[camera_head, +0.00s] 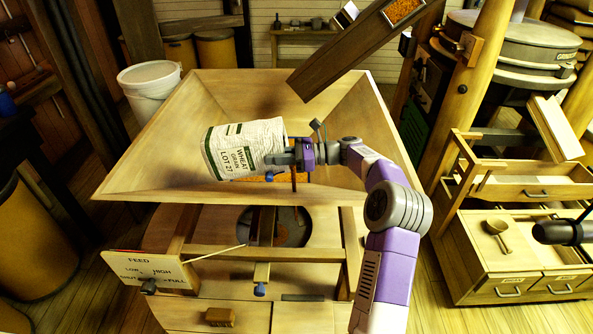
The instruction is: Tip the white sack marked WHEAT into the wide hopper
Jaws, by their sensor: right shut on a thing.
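The white sack marked WHEAT (238,150), with green bands and the words GRAIN LOT 27, is held over the wide wooden hopper (165,135). The sack lies nearly on its side, and its mouth cannot be made out. My right gripper (282,158) is shut on the sack's right side, with the arm coming up from the lower right. Golden grain (262,179) shows low in the hopper, just under the sack. The sack and gripper hide part of the hopper's inside. My left gripper is not in view.
A wooden chute (350,55) with grain slants down over the hopper's back right. A white bucket (150,88) stands behind left. A FEED board (145,271) is on the front.

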